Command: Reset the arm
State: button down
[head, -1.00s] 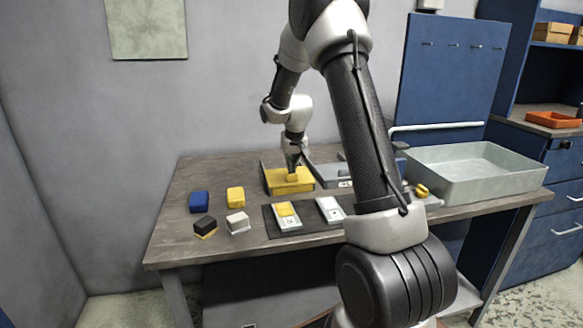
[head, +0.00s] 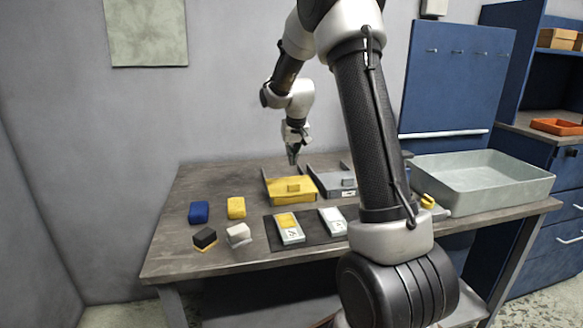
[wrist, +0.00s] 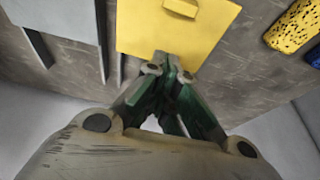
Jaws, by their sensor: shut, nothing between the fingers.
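My gripper (head: 292,158) is shut and empty. In the head view it hangs above the back of the table, just over the rear part of the yellow tray (head: 304,197). In the wrist view its fingertips (wrist: 168,66) meet in front of the yellow tray's flat surface (wrist: 200,30). A small yellow block-like piece (head: 293,186) sits on the tray, and part of it shows at the top of the wrist view.
A large pale bin (head: 480,195) stands right.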

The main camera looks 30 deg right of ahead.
jog(key=shift+v, duration=1.65)
jog(key=s+a+r+n, duration=0.1)
jog(key=s+a+r, duration=0.1)
jog(key=s, duration=1)
jog(key=s+a+r+n, duration=0.1)
jog(key=s+a+r, duration=0.2)
jog(key=s, duration=1)
jog(key=s+a+r+n+y, duration=0.1)
jog(key=s+a+r, duration=0.2)
jog(key=s, duration=0.9)
jog(key=shift+s+a, duration=0.4)
jog(key=shift+a, duration=0.25)
jog(key=shift+r, duration=0.1)
